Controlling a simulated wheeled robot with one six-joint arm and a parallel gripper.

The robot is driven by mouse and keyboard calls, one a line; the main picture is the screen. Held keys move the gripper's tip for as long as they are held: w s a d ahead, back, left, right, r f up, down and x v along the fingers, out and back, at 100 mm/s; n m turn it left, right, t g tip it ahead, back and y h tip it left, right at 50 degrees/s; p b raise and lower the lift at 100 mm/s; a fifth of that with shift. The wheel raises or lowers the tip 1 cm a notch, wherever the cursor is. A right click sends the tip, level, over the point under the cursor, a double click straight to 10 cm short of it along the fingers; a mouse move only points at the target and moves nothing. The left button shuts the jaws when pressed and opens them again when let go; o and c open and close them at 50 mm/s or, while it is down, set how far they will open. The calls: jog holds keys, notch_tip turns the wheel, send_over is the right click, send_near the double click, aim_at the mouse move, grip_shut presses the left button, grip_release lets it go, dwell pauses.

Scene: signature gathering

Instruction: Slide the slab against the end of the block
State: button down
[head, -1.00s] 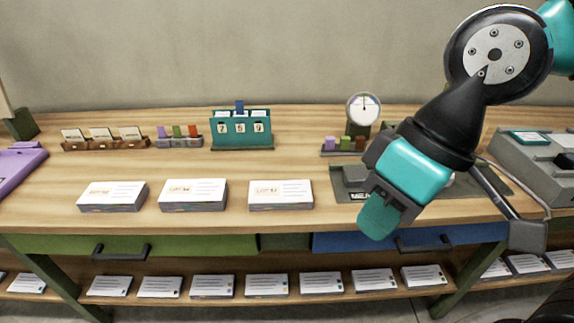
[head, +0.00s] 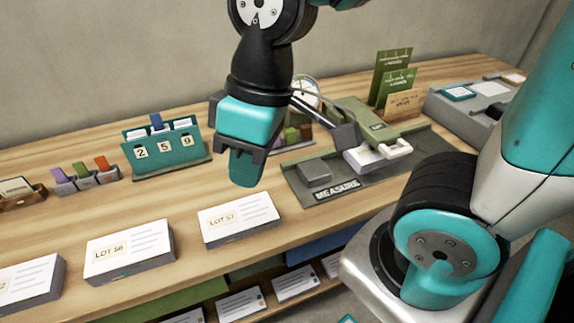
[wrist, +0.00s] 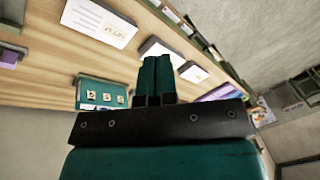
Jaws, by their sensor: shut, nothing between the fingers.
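A grey block (head: 314,169) sits at the left of the dark MEASURE board (head: 340,188) in the head view. A pale slab (head: 363,159) lies on the board to its right, with a gap between them. The slab is partly covered by an olive-green labelled piece (head: 372,124). My gripper (head: 245,172) points down, left of the board and above the white LOT 57 slab (head: 240,218). Its fingers are together and empty, as the wrist view (wrist: 155,80) also shows. I cannot tell for certain which slab the task means.
Further white lot slabs (head: 130,251) lie along the table's front edge. A round dial (head: 303,90) and green cards (head: 393,75) stand at the back.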

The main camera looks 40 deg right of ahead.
jog(key=w+d+f+n+h+b, duration=0.3)
jog(key=w+d+f+h, duration=0.2)
jog(key=w+f, duration=0.5)
jog(key=n+g+h+b, duration=0.3)
jog(key=n+h+b, duration=0.1)
jog(key=h, duration=0.3)
send_near(303, 177)
jog(key=f, duration=0.4)
jog(key=shift+d+f, duration=0.15)
jog(key=shift+d, duration=0.1)
jog(key=d, duration=0.1)
jog(key=s+d, duration=0.1)
jog(key=d, duration=0.1)
jog(key=shift+d+f, duration=0.1)
jog(key=shift+f, duration=0.05)
jog(key=shift+s+d+p, duration=0.2)
jog(key=shift+d+p, duration=0.1)
jog(key=shift+d, duration=0.1)
